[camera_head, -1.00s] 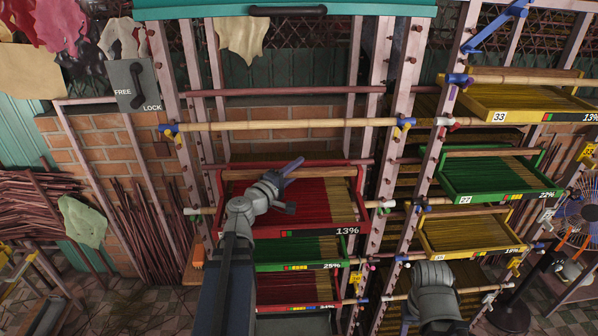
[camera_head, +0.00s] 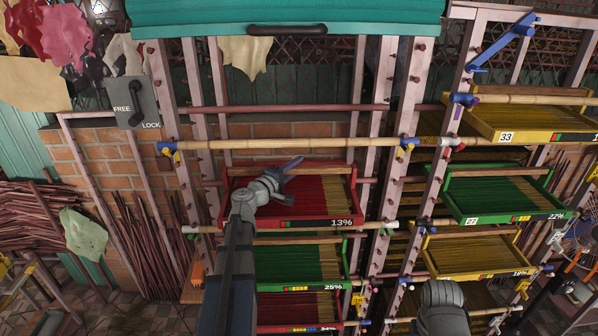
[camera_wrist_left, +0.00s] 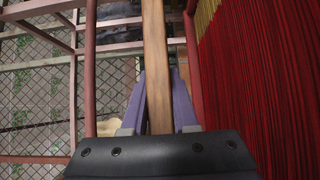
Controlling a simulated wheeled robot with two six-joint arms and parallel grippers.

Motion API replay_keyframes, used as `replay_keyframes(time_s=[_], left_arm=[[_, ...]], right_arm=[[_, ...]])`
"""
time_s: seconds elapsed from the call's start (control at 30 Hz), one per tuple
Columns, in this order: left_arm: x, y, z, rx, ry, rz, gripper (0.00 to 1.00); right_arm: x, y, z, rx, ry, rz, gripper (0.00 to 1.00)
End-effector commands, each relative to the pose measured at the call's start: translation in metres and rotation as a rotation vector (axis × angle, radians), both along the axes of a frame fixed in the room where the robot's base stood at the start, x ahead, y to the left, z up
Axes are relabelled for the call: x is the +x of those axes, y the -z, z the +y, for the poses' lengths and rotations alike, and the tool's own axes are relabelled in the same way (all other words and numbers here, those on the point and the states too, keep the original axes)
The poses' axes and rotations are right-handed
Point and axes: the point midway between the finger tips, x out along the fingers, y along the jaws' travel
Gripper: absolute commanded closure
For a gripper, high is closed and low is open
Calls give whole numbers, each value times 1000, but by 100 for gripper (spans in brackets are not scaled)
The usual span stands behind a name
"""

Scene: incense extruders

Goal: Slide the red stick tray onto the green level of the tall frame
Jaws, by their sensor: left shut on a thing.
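The red stick tray (camera_head: 318,222), marked 13%, holds red sticks with tan ones at its right side. It sits between the uprights of the tall frame (camera_head: 165,95), just above a bamboo pole with a white left end. My left gripper (camera_head: 291,165) is at the tray's back, shut on its wooden handle bar. In the left wrist view the purple fingers (camera_wrist_left: 172,105) lie on both sides of that wooden bar (camera_wrist_left: 157,60), with the red sticks (camera_wrist_left: 255,90) to the right. My right wrist shows at the bottom, its jaws out of view. I cannot tell which level is green.
A green tray (camera_head: 300,288) marked 25% and another red tray sit below. Yellow and green trays (camera_head: 505,218) fill the rack to the right. A bamboo pole (camera_head: 280,145) crosses above the red tray. A FREE/LOCK lever (camera_head: 137,102) is at upper left.

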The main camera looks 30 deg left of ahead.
Motion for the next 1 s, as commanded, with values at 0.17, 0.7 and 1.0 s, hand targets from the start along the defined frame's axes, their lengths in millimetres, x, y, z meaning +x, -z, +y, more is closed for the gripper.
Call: replay_keyframes(time_s=[0.17, 0.7, 1.0], left_arm=[[7, 11, 6, -1, 0, -1, 100], [10, 26, 2, -1, 1, -1, 100], [10, 26, 2, -1, 1, -1, 57]], right_arm=[[0, 11, 0, 0, 0, 0, 50], [0, 26, 0, 0, 1, -1, 50], [0, 26, 0, 0, 1, -1, 50]])
